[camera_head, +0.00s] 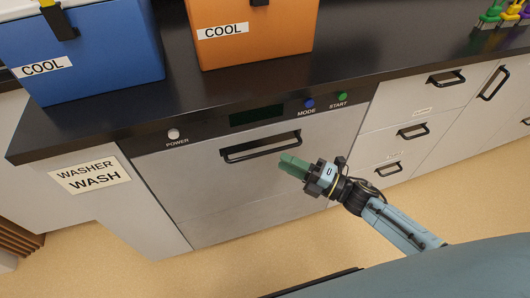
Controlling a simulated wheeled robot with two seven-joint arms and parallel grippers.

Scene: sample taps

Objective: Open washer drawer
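The washer (215,200) is a grey metal front built in under the dark counter. Its drawer looks closed, flush with the front, and has a black bar handle (260,150) near its top. My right gripper (282,160) comes in from the lower right, its green fingertips just below and near the right end of the handle. It does not appear to hold the handle; whether it touches the front I cannot tell. The two fingers look close together or overlap from this angle, and nothing shows between them. My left gripper is not in view.
A panel above the drawer has a POWER button (174,134), a blue MODE button (309,103) and a green START button (342,97). A blue COOL box (90,70) and an orange COOL box (260,45) stand on the counter. Cabinet drawers (400,112) are at the right.

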